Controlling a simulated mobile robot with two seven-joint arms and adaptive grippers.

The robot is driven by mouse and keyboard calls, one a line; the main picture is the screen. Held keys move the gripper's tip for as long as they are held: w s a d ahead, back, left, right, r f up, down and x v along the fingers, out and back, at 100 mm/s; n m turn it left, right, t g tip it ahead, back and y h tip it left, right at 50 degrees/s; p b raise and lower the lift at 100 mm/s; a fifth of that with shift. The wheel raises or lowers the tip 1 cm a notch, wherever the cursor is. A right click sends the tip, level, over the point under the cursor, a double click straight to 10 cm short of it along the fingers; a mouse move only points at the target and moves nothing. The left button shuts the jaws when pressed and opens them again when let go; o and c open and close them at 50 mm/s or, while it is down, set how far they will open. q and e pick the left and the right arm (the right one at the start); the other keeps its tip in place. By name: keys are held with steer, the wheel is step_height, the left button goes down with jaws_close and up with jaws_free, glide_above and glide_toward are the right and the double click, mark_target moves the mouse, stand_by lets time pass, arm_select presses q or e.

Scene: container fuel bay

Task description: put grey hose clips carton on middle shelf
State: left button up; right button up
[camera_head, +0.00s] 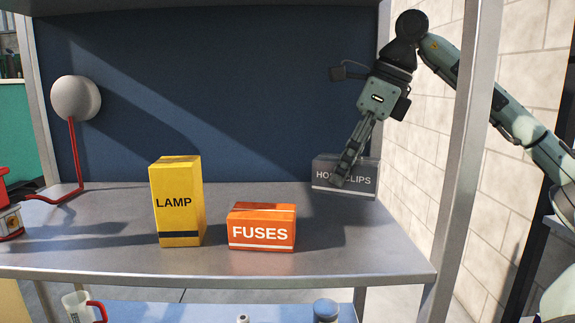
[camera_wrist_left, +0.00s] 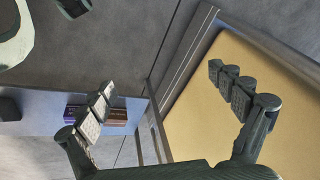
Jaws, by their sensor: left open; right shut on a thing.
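The grey hose clips carton (camera_head: 364,180) is at the back right of the shelf (camera_head: 300,269) in the head view. My right gripper (camera_head: 344,176) is shut on it, with its fingers reaching down across the front and covering part of the label. The carton looks upright; I cannot tell whether its base touches the shelf. My left gripper (camera_wrist_left: 160,82) shows only in the left wrist view, with its fingers apart and nothing between them.
A yellow lamp carton (camera_head: 174,208) and an orange fuses carton (camera_head: 262,233) stand left of the grey carton. A red-stemmed lamp (camera_head: 76,99) is at far left. A metal post (camera_head: 465,140) rises at right.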

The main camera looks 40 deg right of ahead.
steer(key=w+a+p, duration=0.1)
steer(key=w, duration=0.2)
steer(key=w+a, duration=0.2)
steer(key=w, duration=0.1)
steer(key=w+a+p, duration=0.1)
steer(key=w, duration=0.2)
steer(key=shift+w+a+r+p, duration=0.1)
steer(key=shift+w+a+p, duration=0.1)
steer(key=shift+a+p, duration=0.15)
steer(key=shift+w+f, duration=0.2)
steer(key=shift+f, duration=0.05)
arm_select(q)
step_height(320, 180, down, 7)
steer(key=shift+w+d+r+b, duration=0.15)
steer(key=shift+w+b, duration=0.1)
steer(key=shift+b, duration=0.05)
arm_select(e)
steer(key=shift+f, duration=1.55)
steer(key=o, duration=0.9)
steer(key=shift+f, duration=0.1)
steer(key=o, duration=0.4)
arm_select(q)
steer(key=shift+r, duration=0.2)
